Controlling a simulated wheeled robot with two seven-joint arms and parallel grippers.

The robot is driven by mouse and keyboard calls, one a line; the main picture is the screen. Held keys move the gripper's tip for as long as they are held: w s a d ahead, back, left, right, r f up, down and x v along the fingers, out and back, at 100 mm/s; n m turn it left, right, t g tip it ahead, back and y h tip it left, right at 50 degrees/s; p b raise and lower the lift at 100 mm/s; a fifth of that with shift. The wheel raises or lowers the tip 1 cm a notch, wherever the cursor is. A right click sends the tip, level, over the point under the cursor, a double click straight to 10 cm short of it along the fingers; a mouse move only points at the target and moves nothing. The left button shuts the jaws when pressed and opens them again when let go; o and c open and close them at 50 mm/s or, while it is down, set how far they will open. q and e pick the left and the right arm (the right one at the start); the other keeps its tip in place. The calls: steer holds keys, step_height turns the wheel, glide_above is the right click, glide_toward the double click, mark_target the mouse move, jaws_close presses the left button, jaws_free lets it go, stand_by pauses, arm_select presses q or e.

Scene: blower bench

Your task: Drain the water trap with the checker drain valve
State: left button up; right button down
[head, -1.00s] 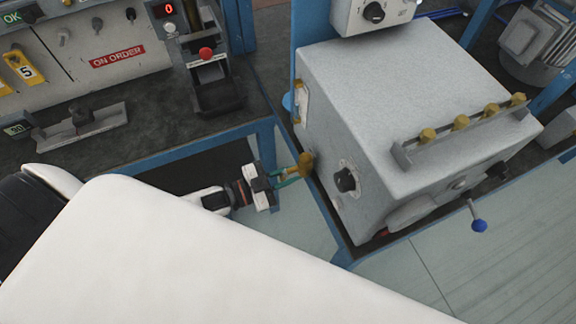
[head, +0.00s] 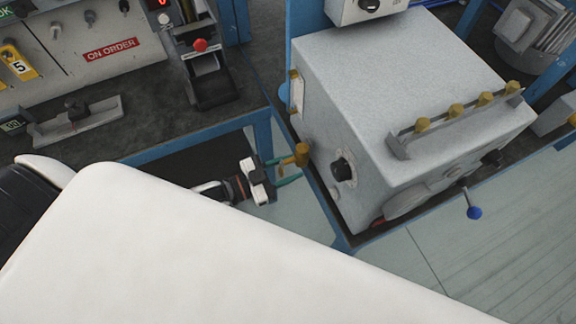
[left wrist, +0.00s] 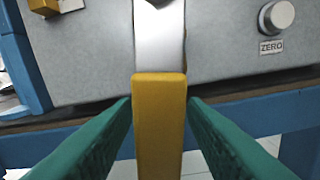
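The checker (head: 400,110) is a grey box on the blue-framed bench. Its drain valve (head: 302,152) is a brass-coloured fitting on the left side, low down. My left gripper (head: 289,168) is at the valve, with its green fingers on either side of the brass handle. In the left wrist view the handle is a yellow upright bar (left wrist: 160,120). A silver strip (left wrist: 160,45) shows behind the bar. The water trap cannot be made out. My right gripper is not in view.
A black knob (head: 343,167) is close to the valve on the checker. A blue-tipped lever (head: 473,212) sticks out in front. The blue bench rail (head: 190,145) runs close above my left gripper. A ZERO button (left wrist: 277,18) shows in the wrist view.

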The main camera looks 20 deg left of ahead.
arm_select(q)
steer(key=b+v, duration=0.1)
steer(key=v, duration=1.1)
stand_by(0.5)
steer(key=s+a+f+n+g+y, duration=0.1)
steer(key=a+f+n+g+y, duration=0.25)
steer(key=f, duration=0.85)
steer(key=s+a+f+n+y, duration=0.15)
steer(key=a+f+y, duration=0.35)
steer(key=f, duration=0.6)
steer(key=s+d+f+n+g+y, duration=0.1)
steer(key=s+d+f+g, duration=0.3)
steer(key=s+f, duration=0.4)
steer(key=s+d+f+n+g+y, duration=0.2)
steer(key=s+d+f+g, duration=0.2)
steer(key=s+f, duration=0.4)
steer(key=s+g, duration=0.1)
steer(key=s, duration=0.3)
steer(key=shift+d+f, duration=0.15)
steer(key=shift+d, duration=0.2)
